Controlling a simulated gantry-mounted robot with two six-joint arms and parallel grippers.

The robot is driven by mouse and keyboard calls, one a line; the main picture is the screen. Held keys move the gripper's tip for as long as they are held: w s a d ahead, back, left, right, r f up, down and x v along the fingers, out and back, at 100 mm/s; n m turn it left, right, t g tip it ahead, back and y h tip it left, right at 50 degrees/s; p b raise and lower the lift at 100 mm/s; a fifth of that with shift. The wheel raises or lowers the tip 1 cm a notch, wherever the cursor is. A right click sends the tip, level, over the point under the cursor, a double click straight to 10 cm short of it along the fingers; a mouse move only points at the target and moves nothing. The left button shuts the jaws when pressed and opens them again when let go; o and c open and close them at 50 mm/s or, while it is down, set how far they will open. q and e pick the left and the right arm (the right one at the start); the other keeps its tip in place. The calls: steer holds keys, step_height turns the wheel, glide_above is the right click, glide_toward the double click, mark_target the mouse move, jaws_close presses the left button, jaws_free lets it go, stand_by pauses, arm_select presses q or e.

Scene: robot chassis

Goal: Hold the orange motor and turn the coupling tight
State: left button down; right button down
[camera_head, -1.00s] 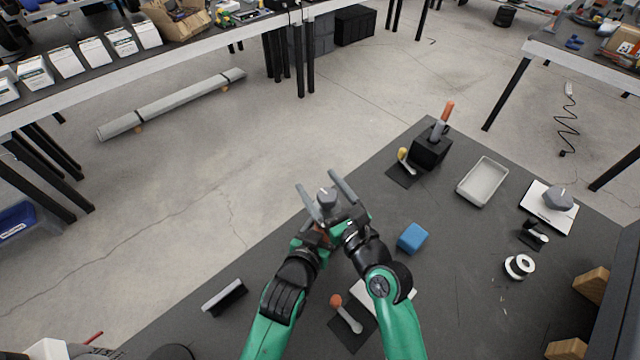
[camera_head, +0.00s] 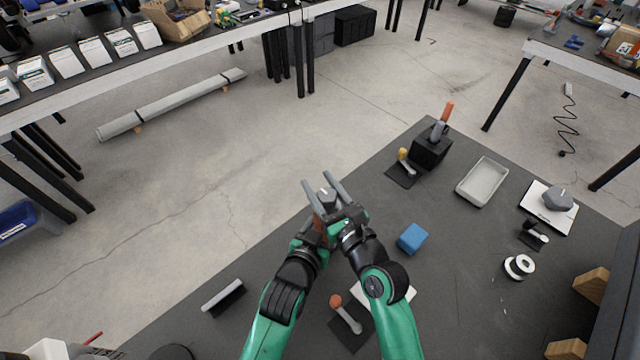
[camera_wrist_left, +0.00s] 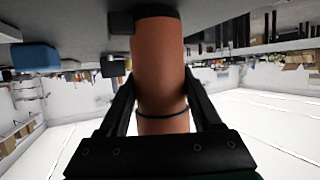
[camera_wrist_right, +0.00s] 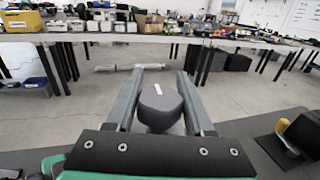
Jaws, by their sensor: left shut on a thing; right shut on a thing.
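The orange motor (camera_wrist_left: 160,70) is a cylinder held between the black fingers of my left gripper (camera_wrist_left: 161,92), which is shut on it. In the head view the motor (camera_head: 318,224) is mostly hidden by my grippers. The grey coupling (camera_wrist_right: 158,103) has a faceted head with a white mark on top. My right gripper (camera_wrist_right: 158,72) has one grey finger on each side of it and is shut on it. In the head view the coupling (camera_head: 327,194) sits between the right gripper's fingers, close to the motor. The join between motor and coupling is hidden.
On the dark table are a blue block (camera_head: 412,238), a grey tray (camera_head: 482,181), a black block (camera_head: 430,150) with an orange-handled tool, and a white roll (camera_head: 519,267). The table edge runs below my grippers.

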steer(key=shift+d+f+m+t+h, duration=0.15)
steer(key=shift+m+t+h, duration=0.25)
steer(key=shift+m+h, duration=0.3)
steer(key=shift+c, duration=1.3)
jaws_free()
steer(key=v, duration=1.2)
